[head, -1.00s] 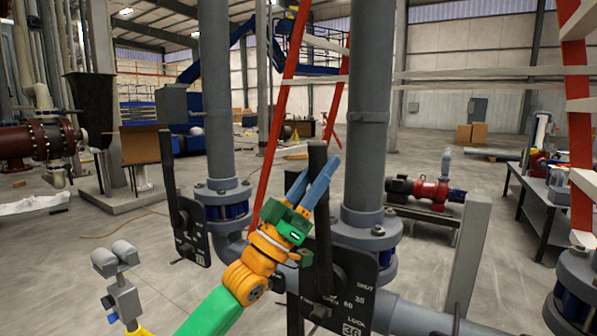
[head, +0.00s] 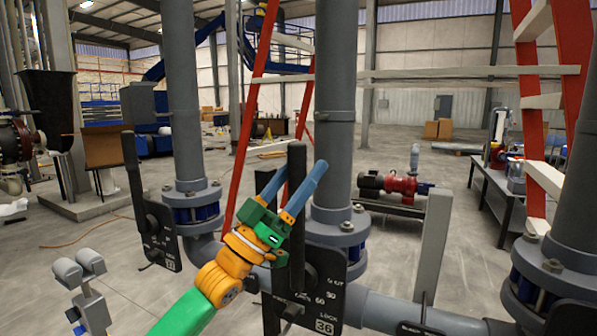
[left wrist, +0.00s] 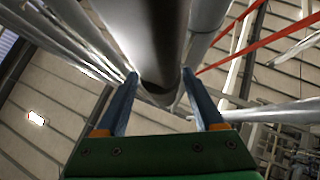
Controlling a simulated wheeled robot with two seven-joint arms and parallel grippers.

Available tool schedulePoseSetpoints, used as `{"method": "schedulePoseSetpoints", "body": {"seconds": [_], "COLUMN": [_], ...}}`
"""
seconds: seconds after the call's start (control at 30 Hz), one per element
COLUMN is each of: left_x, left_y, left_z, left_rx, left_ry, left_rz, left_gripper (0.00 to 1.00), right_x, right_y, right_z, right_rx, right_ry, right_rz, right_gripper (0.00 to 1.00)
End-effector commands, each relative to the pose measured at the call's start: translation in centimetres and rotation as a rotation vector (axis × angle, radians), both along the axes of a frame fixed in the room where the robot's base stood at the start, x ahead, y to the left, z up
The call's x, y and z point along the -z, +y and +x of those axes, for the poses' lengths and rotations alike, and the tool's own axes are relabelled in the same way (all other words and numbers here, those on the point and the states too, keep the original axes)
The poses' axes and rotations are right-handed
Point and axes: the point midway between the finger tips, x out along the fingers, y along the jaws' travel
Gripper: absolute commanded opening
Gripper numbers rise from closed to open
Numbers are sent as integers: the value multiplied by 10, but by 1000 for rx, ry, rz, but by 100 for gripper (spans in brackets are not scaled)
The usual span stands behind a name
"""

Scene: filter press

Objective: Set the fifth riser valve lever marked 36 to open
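The black lever (head: 297,158) of the valve marked 36 stands nearly upright in the head view, in front of a grey riser pipe (head: 333,110). Its black plate (head: 325,292) shows 36 at the bottom, with LOCK, 60, 30 and partly hidden words above. I cannot tell which mark the lever is set to. My left gripper (head: 303,168) is open, its blue fingers apart. One finger is left of the lever and the other crosses in front of it; contact is unclear. The left wrist view also shows the open fingers (left wrist: 160,100), with grey pipe beyond. My right gripper is out of view.
Another lever and plate marked 37 or similar (head: 160,235) stand on the left riser. A grey upright post (head: 433,245) and a flanged pipe (head: 545,275) are at right. A red ladder frame (head: 250,110) rises behind. A grey two-lobed fitting (head: 80,270) is at lower left.

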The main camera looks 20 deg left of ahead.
Motion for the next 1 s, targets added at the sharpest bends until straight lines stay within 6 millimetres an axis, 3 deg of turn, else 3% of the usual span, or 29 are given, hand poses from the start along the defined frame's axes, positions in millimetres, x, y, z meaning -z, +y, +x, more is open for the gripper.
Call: {"method": "schedulePoseSetpoints", "body": {"seconds": [0.23,0.4,0.53,1.0], "left_x": [4,36,49,49], "left_y": [2,14,22,26], "left_z": [-2,-22,-37,-43], "left_rx": [0,0,-1,1], "left_ry": [-1,2,0,-1], "left_rz": [-2,-1,1,-1], "left_gripper": [69,69,69,69], "right_x": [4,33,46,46], "right_y": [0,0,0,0], "right_z": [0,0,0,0], "right_rx": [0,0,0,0], "right_ry": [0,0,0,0], "right_rz": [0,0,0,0], "right_gripper": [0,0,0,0]}}
